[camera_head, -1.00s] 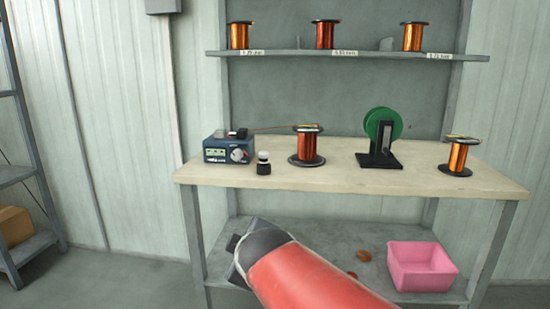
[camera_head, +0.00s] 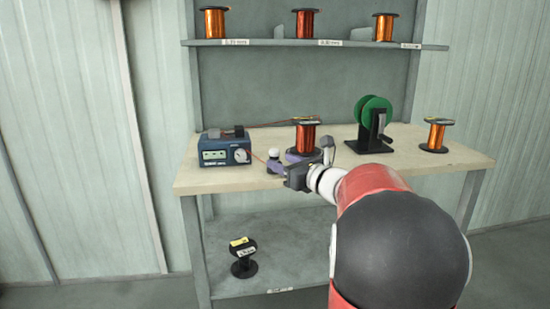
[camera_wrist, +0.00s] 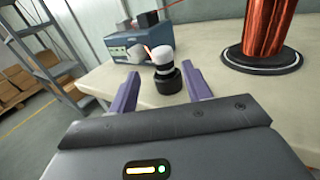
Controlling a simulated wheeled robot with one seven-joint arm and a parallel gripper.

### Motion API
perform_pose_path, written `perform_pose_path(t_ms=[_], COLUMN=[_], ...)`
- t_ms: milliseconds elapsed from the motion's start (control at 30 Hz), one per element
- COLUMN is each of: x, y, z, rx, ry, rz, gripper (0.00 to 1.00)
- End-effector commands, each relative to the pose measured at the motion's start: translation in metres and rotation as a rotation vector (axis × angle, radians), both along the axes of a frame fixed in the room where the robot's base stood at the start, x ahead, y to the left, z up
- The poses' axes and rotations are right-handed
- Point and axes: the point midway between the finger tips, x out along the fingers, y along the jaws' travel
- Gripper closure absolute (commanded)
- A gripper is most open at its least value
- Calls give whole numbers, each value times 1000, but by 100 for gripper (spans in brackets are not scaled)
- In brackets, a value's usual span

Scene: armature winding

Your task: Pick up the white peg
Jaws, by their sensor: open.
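The white peg (camera_wrist: 162,56) has a rounded white top and stands upright in a dark round base (camera_wrist: 167,78) on the table. In the head view the peg (camera_head: 273,153) shows at the table's front part, right of the blue device. My gripper (camera_wrist: 163,82) is open, with its two purple fingers on either side of the peg's base in the wrist view and the peg a little beyond the fingertips. In the head view my gripper (camera_head: 298,160) is at the table's front edge; the wrist partly hides what is behind it.
A blue device (camera_head: 226,147) stands left of the peg. A copper wire spool (camera_head: 306,135) stands close behind and right of the gripper. A green wheel on a black stand (camera_head: 374,122) and another spool (camera_head: 436,135) are further right on the table (camera_head: 210,182).

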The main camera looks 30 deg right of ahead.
Motion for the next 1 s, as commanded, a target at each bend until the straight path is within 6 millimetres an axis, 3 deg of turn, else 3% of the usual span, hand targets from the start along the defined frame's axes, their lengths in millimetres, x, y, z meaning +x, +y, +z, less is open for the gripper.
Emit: perform_pose_path(t_ms=[300, 600, 1000], x=[44, 49, 49], y=[5, 6, 6], z=[2, 1, 1], rx=[3, 3, 3], ry=[1, 0, 0], rz=[0, -2, -2], gripper=[51, 51, 100])
